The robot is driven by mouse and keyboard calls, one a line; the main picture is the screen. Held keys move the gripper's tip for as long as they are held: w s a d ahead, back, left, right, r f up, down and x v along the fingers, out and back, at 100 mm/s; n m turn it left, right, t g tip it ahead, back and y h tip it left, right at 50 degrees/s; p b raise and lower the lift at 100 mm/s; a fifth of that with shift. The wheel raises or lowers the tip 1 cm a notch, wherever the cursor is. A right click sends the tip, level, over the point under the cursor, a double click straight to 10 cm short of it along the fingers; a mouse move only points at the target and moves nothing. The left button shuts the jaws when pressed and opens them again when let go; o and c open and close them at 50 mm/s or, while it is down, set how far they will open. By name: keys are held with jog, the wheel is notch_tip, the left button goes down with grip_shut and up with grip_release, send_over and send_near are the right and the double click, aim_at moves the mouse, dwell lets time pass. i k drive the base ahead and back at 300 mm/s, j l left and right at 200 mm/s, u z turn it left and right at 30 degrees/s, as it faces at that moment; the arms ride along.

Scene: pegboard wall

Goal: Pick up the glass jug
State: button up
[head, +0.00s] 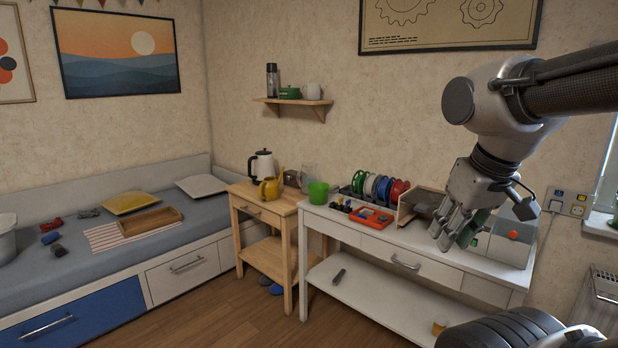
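What looks like the clear glass jug (308,178) stands upright at the back right of the small wooden table, between a dark box and a green cup. It is small and see-through here, so its handle is hard to make out. My gripper (450,236) points down over the right part of the white bench, well to the right of the jug and apart from it. A dark green thing (472,230) shows beside its fingers. I cannot tell whether the fingers touch it or how wide they are apart.
A green cup (318,193) stands in front of the jug. The white bench (345,231) holds coloured spools (384,187), an orange tray (371,218) and a grey machine (508,243).

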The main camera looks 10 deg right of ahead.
aim_at(308, 171)
jog(key=i+j, duration=0.15)
jog(key=i, duration=0.35)
jog(key=i+j+z, duration=0.1)
jog(key=i, duration=0.4)
jog(key=i+j+z, duration=0.1)
jog(key=i+j, duration=0.2)
jog(key=i, duration=0.2)
jog(key=i+j, duration=0.2)
jog(key=i, duration=0.3)
jog(key=i+j+z, duration=0.1)
jog(key=i+j, duration=0.15)
jog(key=i, duration=0.25)
jog(key=i+j, duration=0.3)
jog(key=i, duration=0.15)
jog(key=l+z, duration=0.05)
